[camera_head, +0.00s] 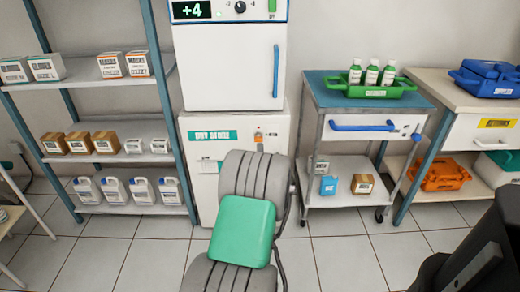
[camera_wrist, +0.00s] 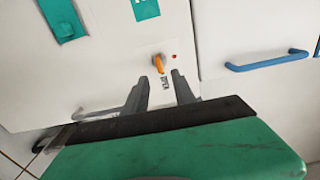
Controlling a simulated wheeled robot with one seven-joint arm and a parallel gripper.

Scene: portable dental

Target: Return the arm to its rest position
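My gripper (camera_wrist: 160,77) shows in the wrist view. Its two grey fingers stand apart with nothing held between them. Beyond the gap is an orange knob or key (camera_wrist: 159,63) on a white cabinet front (camera_wrist: 95,75). I cannot tell how far the fingertips are from it. A dark bar and a green surface (camera_wrist: 180,150) fill the bottom of the wrist view and hide the finger bases.
A trolley (camera_head: 330,140) with a green bottle tray (camera_head: 367,90) and a desk (camera_head: 440,92) stand to the right. Shelves (camera_head: 95,72) stand left. Tiled floor (camera_head: 345,255) is clear right of the chair.

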